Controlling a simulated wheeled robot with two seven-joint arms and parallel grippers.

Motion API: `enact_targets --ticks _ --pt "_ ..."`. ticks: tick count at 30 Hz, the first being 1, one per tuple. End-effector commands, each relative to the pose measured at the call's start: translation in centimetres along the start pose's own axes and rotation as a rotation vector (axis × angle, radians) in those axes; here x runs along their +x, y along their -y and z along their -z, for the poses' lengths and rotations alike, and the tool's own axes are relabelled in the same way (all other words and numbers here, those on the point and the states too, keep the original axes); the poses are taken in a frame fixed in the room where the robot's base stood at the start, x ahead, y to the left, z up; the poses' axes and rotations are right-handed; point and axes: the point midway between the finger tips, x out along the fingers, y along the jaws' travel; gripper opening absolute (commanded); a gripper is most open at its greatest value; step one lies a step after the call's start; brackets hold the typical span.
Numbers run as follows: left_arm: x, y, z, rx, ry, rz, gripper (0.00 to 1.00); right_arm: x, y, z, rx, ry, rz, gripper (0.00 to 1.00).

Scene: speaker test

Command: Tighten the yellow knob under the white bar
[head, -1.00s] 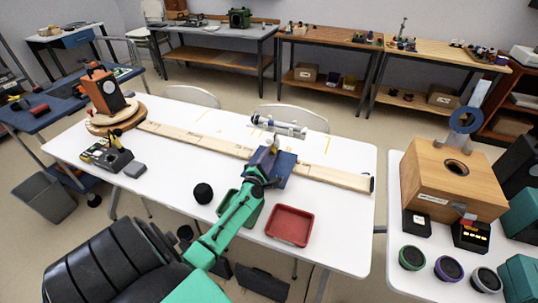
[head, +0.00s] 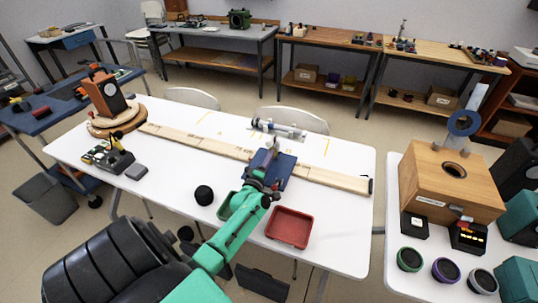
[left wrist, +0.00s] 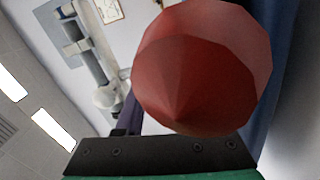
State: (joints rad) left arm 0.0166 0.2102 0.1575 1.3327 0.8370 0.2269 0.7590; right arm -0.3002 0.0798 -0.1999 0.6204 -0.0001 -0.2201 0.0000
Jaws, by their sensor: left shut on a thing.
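The white bar (head: 278,128) is a pale cylinder mounted crosswise near the far edge of the white table; it also shows in the left wrist view (left wrist: 88,45). A blue block (head: 283,168) stands in front of it, on the wooden plank. My left gripper (head: 270,148) is at the blue block's upper edge, just below the bar. In the left wrist view, a red faceted knob (left wrist: 205,65) fills the space before the dark gripper body, and the jaws are shut on it. Its finger contact is hidden. I see no clearly yellow knob. My right gripper is out of view.
The long wooden plank (head: 205,143) crosses the white table (head: 160,190). A wooden box (head: 450,185) stands on the right table.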

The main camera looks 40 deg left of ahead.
Motion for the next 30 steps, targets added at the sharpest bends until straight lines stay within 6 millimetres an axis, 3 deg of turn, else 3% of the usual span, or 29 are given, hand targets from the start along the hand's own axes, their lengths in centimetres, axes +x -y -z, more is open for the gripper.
enact_targets --ticks 16,17,18,19,30 --pt "-0.12 0.3 -0.09 0.031 0.002 0.006 0.0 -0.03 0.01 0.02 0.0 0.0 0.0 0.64" --pt "-0.12 0.3 -0.09 0.031 0.002 0.006 0.44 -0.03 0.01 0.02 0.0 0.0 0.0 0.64" --pt "-0.11 0.29 -0.09 0.031 0.002 0.006 0.6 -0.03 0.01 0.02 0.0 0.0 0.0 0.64" --pt "-0.1 0.27 -0.08 0.031 0.002 0.005 0.67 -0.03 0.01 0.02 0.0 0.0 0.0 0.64" --pt "-0.46 0.08 -0.05 0.029 0.001 0.002 0.67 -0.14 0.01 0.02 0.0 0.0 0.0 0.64"
